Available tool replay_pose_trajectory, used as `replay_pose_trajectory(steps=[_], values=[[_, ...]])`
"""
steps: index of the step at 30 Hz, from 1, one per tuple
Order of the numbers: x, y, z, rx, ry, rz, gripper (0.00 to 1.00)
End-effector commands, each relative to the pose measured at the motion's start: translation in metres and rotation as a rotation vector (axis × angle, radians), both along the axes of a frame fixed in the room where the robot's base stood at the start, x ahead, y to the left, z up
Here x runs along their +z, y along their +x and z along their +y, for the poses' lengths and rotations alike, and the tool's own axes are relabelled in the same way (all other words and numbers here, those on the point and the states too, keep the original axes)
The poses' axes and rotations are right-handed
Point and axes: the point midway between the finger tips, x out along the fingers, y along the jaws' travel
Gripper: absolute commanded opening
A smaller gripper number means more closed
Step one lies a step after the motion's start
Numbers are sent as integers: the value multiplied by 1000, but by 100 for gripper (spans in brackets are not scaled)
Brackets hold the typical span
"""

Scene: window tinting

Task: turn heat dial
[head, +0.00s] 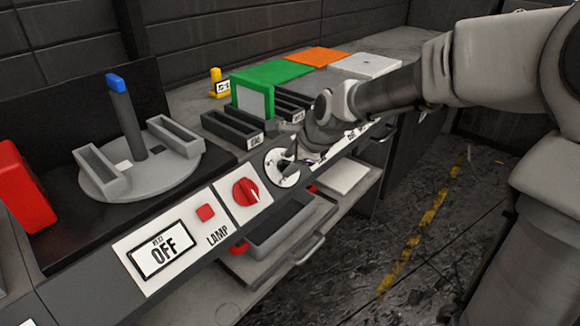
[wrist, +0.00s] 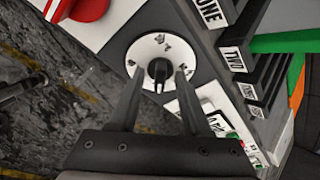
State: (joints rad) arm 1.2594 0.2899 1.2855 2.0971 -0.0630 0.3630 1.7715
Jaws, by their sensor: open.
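A round white dial (wrist: 146,50) with small dark marks and a dark central knob (wrist: 158,68) is in the wrist view. My gripper (wrist: 160,76) is open there, one finger on each side of the knob. I cannot tell whether the fingers touch it. In the head view the white dial (head: 284,178) sits on the sloped front panel, partly hidden by my gripper (head: 288,153). A red knob (head: 245,191) is on a white plate to its left.
A display reading OFF (head: 163,250) and a red button (head: 205,212) are further left. A grey turntable (head: 138,183) with a blue-tipped post stands on the bench. Black slots (head: 232,128) and a green block (head: 268,75) lie behind the dial. An open drawer (head: 290,232) is below.

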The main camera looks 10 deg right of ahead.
Motion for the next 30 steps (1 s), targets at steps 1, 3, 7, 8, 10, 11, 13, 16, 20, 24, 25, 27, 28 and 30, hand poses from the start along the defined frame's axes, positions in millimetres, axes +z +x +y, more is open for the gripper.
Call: replay_pose_trajectory(steps=[1, 3, 7, 8, 10, 11, 13, 16, 20, 24, 25, 27, 28, 30], values=[[-1, 1, 0, 1, -1, 0, 48], [-1, 1, 0, 1, -1, 0, 48], [-1, 1, 0, 0, 0, 0, 48], [-1, 1, 0, 0, 0, 0, 48], [-1, 1, 0, 0, 0, 0, 42], [-1, 1, 0, 0, 0, 0, 37], [-1, 1, 0, 0, 0, 0, 24], [-1, 1, 0, 0, 0, 0, 6], [-1, 1, 0, 0, 0, 0, 0], [-1, 1, 0, 0, 0, 0, 0], [-1, 1, 0, 0, 0, 0, 0], [-1, 0, 0, 2, -2, -1, 0], [0, 0, 0, 4, -3, -1, 0], [0, 0, 0, 12, -9, -5, 0]])
